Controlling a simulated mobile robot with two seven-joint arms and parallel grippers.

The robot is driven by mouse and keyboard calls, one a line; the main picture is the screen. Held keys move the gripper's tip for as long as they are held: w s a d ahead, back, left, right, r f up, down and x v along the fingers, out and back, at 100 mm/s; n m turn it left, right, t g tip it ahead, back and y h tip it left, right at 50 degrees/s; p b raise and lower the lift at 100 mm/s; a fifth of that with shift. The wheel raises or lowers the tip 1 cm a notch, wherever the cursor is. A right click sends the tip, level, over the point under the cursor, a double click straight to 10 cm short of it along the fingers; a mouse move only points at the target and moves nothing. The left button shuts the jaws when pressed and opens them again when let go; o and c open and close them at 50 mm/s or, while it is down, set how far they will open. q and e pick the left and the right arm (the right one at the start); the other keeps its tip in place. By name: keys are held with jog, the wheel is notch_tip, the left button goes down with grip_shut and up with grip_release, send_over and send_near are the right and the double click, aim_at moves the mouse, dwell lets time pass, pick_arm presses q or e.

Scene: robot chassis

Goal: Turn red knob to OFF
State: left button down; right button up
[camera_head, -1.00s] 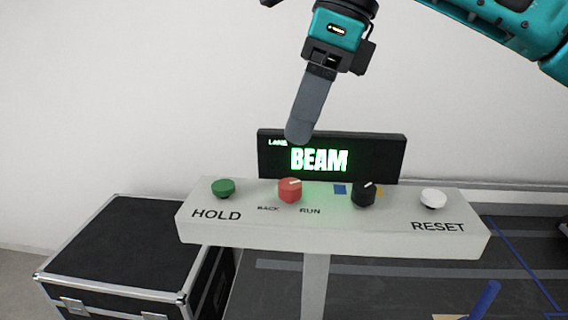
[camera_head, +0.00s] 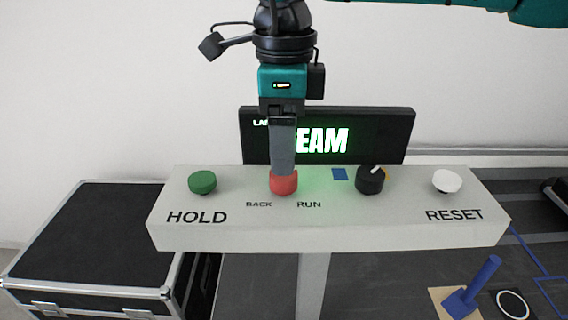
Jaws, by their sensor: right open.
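The red knob (camera_head: 284,184) sits on the sloped top of the light grey control panel (camera_head: 330,236), above the printed words BACK and RUN. My right gripper (camera_head: 283,168) points down directly over the red knob. Its fingers overlap the knob's top in the picture and hide its white pointer mark. The jaws are open, but seen edge-on, so the gap between the fingers does not show. I cannot tell whether the fingers touch the knob. My left gripper is not in view.
The panel also carries a green button (camera_head: 202,182), a black knob (camera_head: 370,179) and a white button (camera_head: 447,181). A lit display (camera_head: 385,135) stands behind, partly covered by my gripper. A black case (camera_head: 85,245) is at left. A blue peg (camera_head: 480,280) stands at lower right.

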aim_at(283, 179)
notch_tip(283, 179, down, 4)
jog(key=shift+f, duration=0.1)
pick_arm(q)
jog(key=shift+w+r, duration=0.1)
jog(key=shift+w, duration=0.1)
pick_arm(e)
jog(key=shift+f, duration=0.1)
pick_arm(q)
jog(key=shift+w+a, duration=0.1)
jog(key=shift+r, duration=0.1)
pick_arm(e)
jog(key=c, duration=1)
jog(key=shift+c, duration=0.2)
